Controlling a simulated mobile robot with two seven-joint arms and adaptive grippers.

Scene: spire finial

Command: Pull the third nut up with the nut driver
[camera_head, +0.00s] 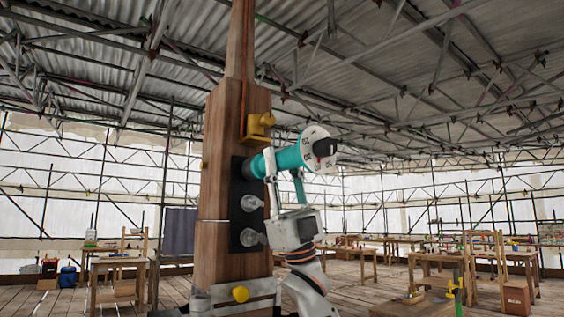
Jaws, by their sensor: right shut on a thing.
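The nut driver (289,159) is a teal cylinder with a white marked dial and a black knob at its right end. My right gripper (284,170) is shut around its teal body from below. The driver lies roughly level, its dark nose against the top of the black plate (235,190) on the wooden spire (224,130). The nose hides whatever is at that spot. Below it, a middle nut (251,203) and a lower nut (252,238) stick out of the plate, uncovered. My left gripper is not in view.
A yellow bracket (258,124) juts from the spire just above the driver. A metal collar with a yellow knob (240,293) is near the bottom. Workbenches (118,264) stand far behind on the plank floor. Open air lies right of the driver.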

